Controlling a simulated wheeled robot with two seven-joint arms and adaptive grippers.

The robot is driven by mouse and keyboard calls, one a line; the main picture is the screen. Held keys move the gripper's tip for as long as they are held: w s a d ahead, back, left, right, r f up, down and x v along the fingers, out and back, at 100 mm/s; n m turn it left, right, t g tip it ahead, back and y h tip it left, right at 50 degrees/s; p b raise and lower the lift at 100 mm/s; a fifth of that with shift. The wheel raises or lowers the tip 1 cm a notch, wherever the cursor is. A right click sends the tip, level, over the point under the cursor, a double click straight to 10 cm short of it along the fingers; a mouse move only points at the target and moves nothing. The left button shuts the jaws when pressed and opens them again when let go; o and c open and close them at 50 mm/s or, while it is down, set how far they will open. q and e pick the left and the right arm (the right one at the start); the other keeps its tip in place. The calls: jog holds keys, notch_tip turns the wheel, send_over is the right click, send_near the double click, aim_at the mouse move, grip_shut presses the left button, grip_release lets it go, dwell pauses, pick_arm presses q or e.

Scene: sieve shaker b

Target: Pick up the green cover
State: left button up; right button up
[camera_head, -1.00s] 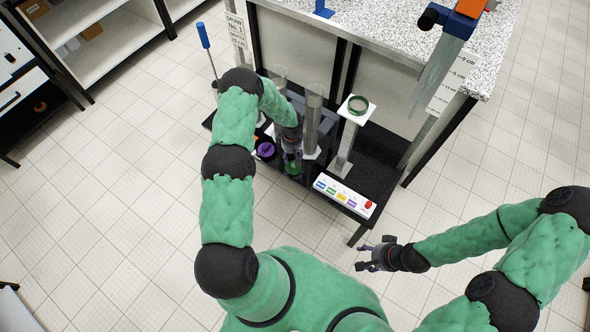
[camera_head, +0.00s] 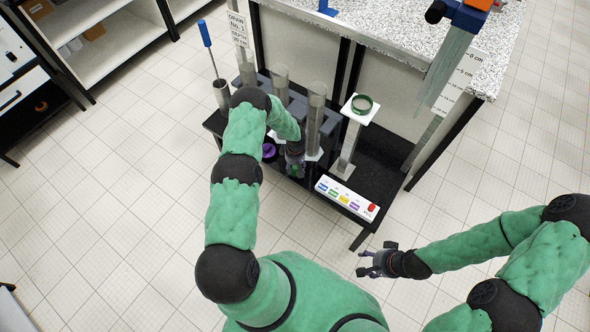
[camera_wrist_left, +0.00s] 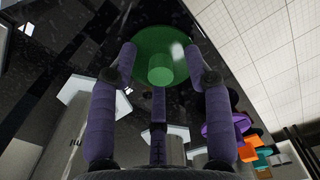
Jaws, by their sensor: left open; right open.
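The green cover (camera_wrist_left: 150,42) is a round disc with a raised knob in the middle. It fills the top centre of the left wrist view. My left gripper (camera_wrist_left: 160,65) is open, with a finger on each side of the knob and in front of the disc; I cannot tell whether they touch it. In the head view my left gripper (camera_head: 296,172) is low over the black shelf, and the cover is mostly hidden by it. My right gripper (camera_head: 374,262) is open and empty over the floor, right of the shelf.
A purple cover (camera_head: 269,151) lies left of my left gripper. Clear tubes (camera_head: 315,115) stand close behind it. A button panel (camera_head: 346,198) is at the front right of the black shelf (camera_head: 385,185).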

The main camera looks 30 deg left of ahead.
pick_arm(q)
jog(key=c, duration=0.9)
jog(key=shift+c, duration=0.2)
jog(key=shift+r, duration=0.2)
